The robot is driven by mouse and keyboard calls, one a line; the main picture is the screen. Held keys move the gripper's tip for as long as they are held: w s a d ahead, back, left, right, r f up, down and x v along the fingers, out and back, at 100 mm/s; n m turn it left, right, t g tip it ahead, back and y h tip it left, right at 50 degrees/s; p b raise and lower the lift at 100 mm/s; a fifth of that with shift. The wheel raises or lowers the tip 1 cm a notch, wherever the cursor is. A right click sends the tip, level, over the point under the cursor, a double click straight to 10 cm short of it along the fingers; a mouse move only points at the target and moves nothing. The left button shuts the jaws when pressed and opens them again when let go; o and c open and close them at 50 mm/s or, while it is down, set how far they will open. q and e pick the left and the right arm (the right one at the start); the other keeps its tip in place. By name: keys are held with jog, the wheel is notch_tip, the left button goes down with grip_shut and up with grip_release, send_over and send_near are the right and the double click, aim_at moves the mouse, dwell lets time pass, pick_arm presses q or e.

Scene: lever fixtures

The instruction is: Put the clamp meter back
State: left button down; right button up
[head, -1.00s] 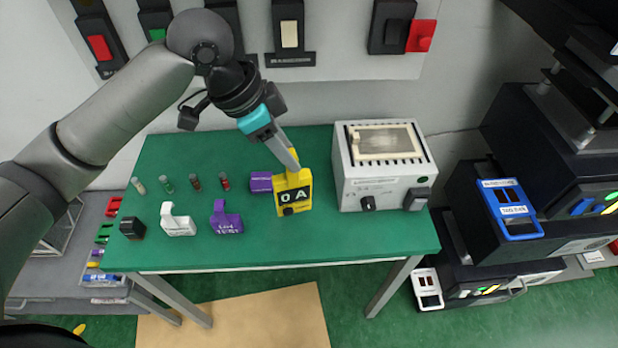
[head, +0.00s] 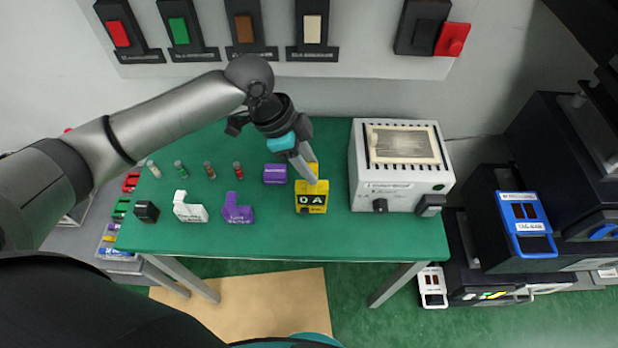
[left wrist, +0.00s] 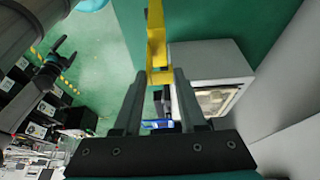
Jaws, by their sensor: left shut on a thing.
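The clamp meter (head: 311,197) is yellow with a black display reading "0 A". It stands about upright at the green table's middle right, between a purple block and a white box. My left gripper (head: 310,176) is shut on its upper yellow part from above. Whether its base touches the table is not clear. In the left wrist view the yellow meter (left wrist: 157,45) shows between the fingertips (left wrist: 156,74).
The white box (head: 400,190) with a glass window stands close right of the meter. The purple block (head: 275,174) is close left. White (head: 189,207) and purple (head: 237,209) lever pieces and small cylinders stand further left. The table's front strip (head: 290,243) is clear.

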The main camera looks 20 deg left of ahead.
pick_arm(q)
jog(key=shift+f, duration=2.6)
jog(key=shift+f, duration=0.15)
jog(key=shift+c, duration=2.3)
grip_release()
jog(key=v, duration=1.2)
